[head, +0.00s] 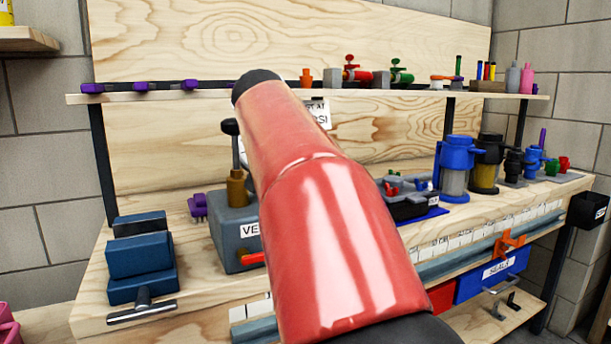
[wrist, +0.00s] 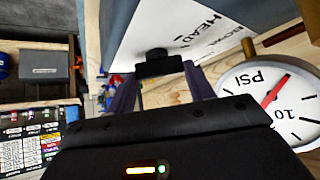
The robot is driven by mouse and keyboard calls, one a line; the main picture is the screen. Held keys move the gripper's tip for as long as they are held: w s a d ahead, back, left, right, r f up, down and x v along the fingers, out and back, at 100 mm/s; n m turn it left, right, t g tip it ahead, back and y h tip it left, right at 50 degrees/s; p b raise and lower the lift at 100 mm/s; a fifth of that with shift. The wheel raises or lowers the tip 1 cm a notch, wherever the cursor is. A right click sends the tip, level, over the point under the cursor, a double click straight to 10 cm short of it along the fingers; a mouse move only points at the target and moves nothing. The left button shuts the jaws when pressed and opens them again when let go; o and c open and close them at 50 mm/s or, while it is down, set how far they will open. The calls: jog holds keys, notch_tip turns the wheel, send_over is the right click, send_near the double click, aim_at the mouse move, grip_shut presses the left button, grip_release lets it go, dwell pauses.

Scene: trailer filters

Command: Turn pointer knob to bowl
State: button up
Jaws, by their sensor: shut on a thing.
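In the wrist view a black pointer knob (wrist: 157,58) sits at the lower edge of a white label (wrist: 185,38) on a grey-blue box. The label reads HEAD, with a second word, partly cut off, that looks like BOWL. My gripper (wrist: 160,77) has its two dark fingers on either side of the knob and is shut on it. Which word the pointer faces cannot be told. In the head view my red arm hides the gripper and the knob.
A round PSI gauge (wrist: 285,110) with a red needle is close on the right in the wrist view. On the bench stand a grey block (head: 237,240) with a red lever, blue blocks (head: 140,262) and a blue-topped filter (head: 456,165). A shelf (head: 420,92) runs above.

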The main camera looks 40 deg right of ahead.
jog(key=o, duration=1)
jog(key=p+v, duration=0.1)
jog(key=v, duration=0.6)
jog(key=shift+s+a+r, duration=0.15)
jog(key=shift+a+r, duration=0.1)
jog(key=shift+a, duration=0.05)
